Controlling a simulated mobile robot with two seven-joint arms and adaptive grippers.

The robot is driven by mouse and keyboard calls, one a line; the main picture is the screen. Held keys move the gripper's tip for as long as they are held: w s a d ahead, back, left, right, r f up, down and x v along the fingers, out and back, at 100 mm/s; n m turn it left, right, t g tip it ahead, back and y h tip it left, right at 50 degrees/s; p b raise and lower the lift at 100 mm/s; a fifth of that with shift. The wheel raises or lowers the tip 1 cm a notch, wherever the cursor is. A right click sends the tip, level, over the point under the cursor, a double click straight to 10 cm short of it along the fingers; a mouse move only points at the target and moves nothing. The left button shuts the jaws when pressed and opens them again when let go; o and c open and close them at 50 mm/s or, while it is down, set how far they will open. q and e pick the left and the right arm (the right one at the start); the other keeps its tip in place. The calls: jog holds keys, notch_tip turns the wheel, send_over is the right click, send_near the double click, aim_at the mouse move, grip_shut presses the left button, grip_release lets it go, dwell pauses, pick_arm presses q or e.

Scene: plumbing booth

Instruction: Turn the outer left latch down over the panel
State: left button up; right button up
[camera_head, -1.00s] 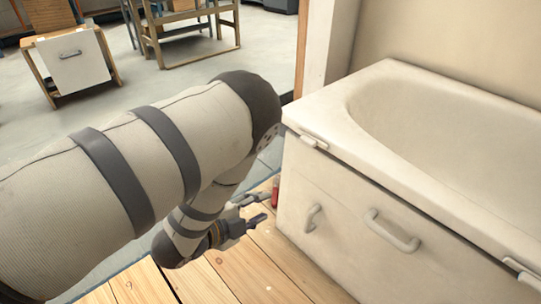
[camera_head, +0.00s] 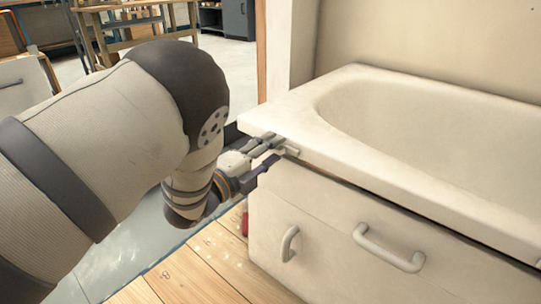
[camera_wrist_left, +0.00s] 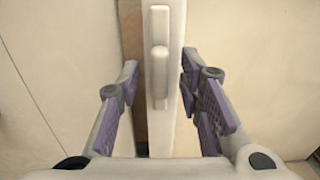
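The outer left latch (camera_head: 291,150) is a small pale piece on the bathtub's front rim, near its left corner. In the left wrist view the latch (camera_wrist_left: 159,62) lies lengthwise along the rim strip, not across it. The cream panel (camera_head: 325,205) stands upright below the rim. My left gripper (camera_head: 274,152) is open at the latch, with one finger on each side of the rim and latch. In the left wrist view clear gaps show between the left gripper's fingers (camera_wrist_left: 158,85) and the strip. My right gripper is out of view.
The panel carries a small handle (camera_head: 289,244) and a larger handle (camera_head: 388,248). The white bathtub (camera_head: 440,140) fills the right side. A red object (camera_head: 245,222) stands by the panel's left edge on the wooden floor (camera_head: 205,265). Wooden furniture is far back.

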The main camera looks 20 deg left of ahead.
pick_arm(q)
grip_shut()
jog(key=shift+r, duration=0.1)
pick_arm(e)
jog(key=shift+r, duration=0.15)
pick_arm(q)
jog(key=n+p, duration=0.9)
jog(key=n, duration=0.7)
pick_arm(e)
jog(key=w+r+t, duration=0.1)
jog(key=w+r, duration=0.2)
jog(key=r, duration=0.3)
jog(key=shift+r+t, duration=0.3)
pick_arm(q)
jog(key=shift+n, duration=0.3)
